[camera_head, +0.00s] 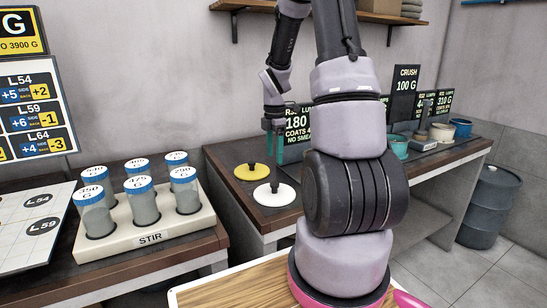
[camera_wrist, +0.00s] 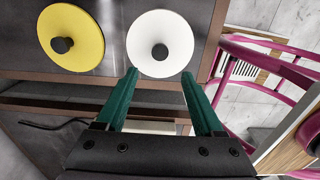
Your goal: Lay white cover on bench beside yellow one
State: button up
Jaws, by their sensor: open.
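The white cover (camera_head: 274,194) is a round disc with a dark knob, lying on the dark bench (camera_head: 228,166) near its front edge. The yellow cover (camera_head: 251,172) lies beside it, also with a dark knob. In the wrist view the white cover (camera_wrist: 160,44) sits right of the yellow cover (camera_wrist: 71,38), with a small gap between them. My gripper (camera_wrist: 158,76) is open and empty, its green fingers spread below the white cover's knob in that view. In the head view my gripper (camera_head: 274,136) hangs above the bench, behind the covers.
A rack (camera_head: 145,228) marked STIR holds several blue-lidded jars on the left bench. Dark signs, including CRUSH 100 G (camera_head: 405,92), and several tubs stand along the bench at right. A blue drum (camera_head: 489,207) stands on the floor. Pink tubing (camera_wrist: 265,62) shows right in the wrist view.

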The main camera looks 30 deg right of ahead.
jog(key=s+a+r+m+t, duration=0.1)
jog(key=s+a+r+m, duration=0.15)
jog(key=r, duration=0.35)
jog(key=s+a+r+m+t, duration=0.1)
jog(key=a+r+m, duration=0.1)
jog(key=r+m, duration=0.3)
jog(key=s+a+r+m+t+y, duration=0.1)
jog(key=s+a+r+m+t, duration=0.1)
jog(key=s+a+r+m, duration=0.2)
jog(key=s+a+r+m+t+y, duration=0.1)
jog(key=s+a+r+m+t, duration=0.2)
jog(key=s+r+m, duration=0.8)
jog(key=shift+s+a, duration=0.6)
jog(key=shift+a, duration=0.35)
